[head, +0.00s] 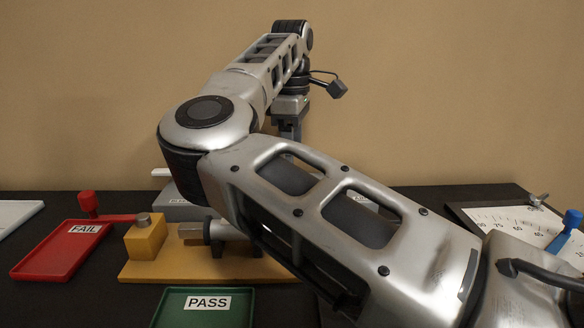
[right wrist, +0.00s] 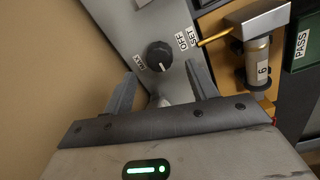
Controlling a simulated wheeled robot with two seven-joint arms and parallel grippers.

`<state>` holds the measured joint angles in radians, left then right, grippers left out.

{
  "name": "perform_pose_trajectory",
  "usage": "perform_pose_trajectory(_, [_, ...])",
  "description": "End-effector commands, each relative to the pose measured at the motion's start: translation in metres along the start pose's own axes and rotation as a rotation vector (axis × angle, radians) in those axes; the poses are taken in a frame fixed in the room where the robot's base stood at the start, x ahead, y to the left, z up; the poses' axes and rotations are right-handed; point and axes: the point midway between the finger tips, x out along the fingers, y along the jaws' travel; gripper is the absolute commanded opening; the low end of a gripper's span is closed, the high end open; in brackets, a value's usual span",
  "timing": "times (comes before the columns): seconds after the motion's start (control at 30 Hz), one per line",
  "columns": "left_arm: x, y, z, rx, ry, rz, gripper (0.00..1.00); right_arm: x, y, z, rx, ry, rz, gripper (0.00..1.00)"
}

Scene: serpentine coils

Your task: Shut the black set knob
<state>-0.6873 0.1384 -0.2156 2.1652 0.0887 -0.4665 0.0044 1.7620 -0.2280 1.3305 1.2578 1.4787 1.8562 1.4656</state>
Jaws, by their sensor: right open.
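The black set knob (right wrist: 159,55) shows in the right wrist view on a light grey panel (right wrist: 122,20), with a white mark on its face. Labels OFF, SET and MAX surround it. My right gripper (right wrist: 160,72) is open, its two fingers spread on either side below the knob in the picture; I cannot tell whether they touch it. In the head view my right gripper (head: 290,128) is at the far end of my arm, above the table. There my arm covers most of the grey box (head: 183,206), and the knob is hidden. My left gripper is not in view.
A yellow fixture (head: 143,240) stands left of my arm. A red FAIL tray (head: 50,262) and a green PASS tray (head: 178,308) lie nearby. A scale plate (head: 500,216) with a blue-handled part (head: 566,230) is at the right. A bare wall is behind.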

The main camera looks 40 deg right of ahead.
Motion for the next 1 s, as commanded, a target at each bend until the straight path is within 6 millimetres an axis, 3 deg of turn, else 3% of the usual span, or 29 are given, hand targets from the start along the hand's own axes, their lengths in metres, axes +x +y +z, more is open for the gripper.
perform_pose_trajectory(0.1, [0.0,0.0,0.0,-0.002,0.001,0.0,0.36,0.021,-0.001,0.0,0.0,-0.001,-0.001,0.57])
perform_pose_trajectory(0.23, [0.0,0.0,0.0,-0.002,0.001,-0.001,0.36,0.035,0.0,0.0,0.001,-0.001,0.0,0.57])
perform_pose_trajectory(0.63, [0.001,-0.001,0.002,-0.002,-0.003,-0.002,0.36,0.042,0.0,0.0,-0.001,0.0,0.001,0.57])
perform_pose_trajectory(0.67, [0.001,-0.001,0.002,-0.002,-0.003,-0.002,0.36,0.042,0.0,0.0,-0.001,0.0,0.001,0.52])
perform_pose_trajectory(0.8, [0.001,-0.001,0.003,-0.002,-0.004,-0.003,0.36,0.042,0.0,0.0,-0.001,0.0,0.001,0.13])
perform_pose_trajectory(1.0, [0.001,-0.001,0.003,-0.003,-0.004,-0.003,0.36,0.042,0.0,0.0,-0.005,0.0,0.002,0.13])
